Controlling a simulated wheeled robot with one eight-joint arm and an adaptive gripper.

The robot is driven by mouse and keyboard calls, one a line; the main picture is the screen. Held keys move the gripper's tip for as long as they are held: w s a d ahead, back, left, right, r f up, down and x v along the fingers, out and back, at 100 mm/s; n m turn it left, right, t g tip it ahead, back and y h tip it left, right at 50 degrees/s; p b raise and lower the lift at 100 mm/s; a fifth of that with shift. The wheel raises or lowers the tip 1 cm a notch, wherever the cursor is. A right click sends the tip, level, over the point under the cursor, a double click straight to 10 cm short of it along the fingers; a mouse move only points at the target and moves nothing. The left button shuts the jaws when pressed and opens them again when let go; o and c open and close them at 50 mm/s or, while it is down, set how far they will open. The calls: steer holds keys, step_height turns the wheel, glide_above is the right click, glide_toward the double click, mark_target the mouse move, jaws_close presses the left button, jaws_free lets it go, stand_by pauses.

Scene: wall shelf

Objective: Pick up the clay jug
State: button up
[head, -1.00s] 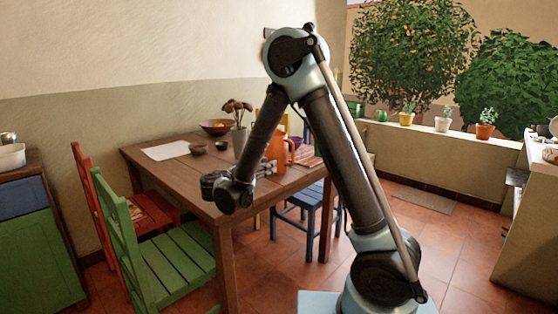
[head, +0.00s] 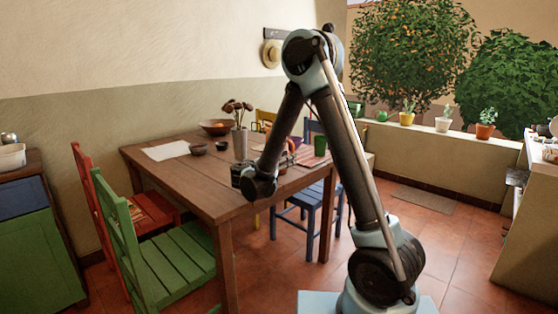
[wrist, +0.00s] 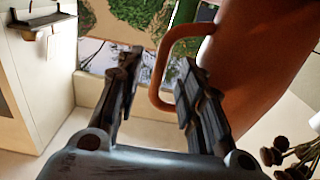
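The clay jug (wrist: 262,62) is large and orange-brown in the wrist view, filling the upper right. Its looped handle (wrist: 157,80) points left, toward my gripper (wrist: 158,64). My gripper is open, one finger on each side of the handle's outer bar in the picture. The right finger overlaps the handle's opening and the jug's lower side. I cannot tell whether either finger touches the jug. In the head view my arm hides nearly all of the jug, and the fingertips are hard to make out.
The wooden table (head: 190,190) carries a green cup (head: 320,146), a vase of dark flowers (head: 239,140), a bowl (head: 216,127) and small dark bowls. A green chair (head: 165,262) and a red chair (head: 150,212) stand at the near left side.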

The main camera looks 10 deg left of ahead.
steer(key=x, duration=0.4)
steer(key=shift+w+d, duration=0.1)
jaws_close()
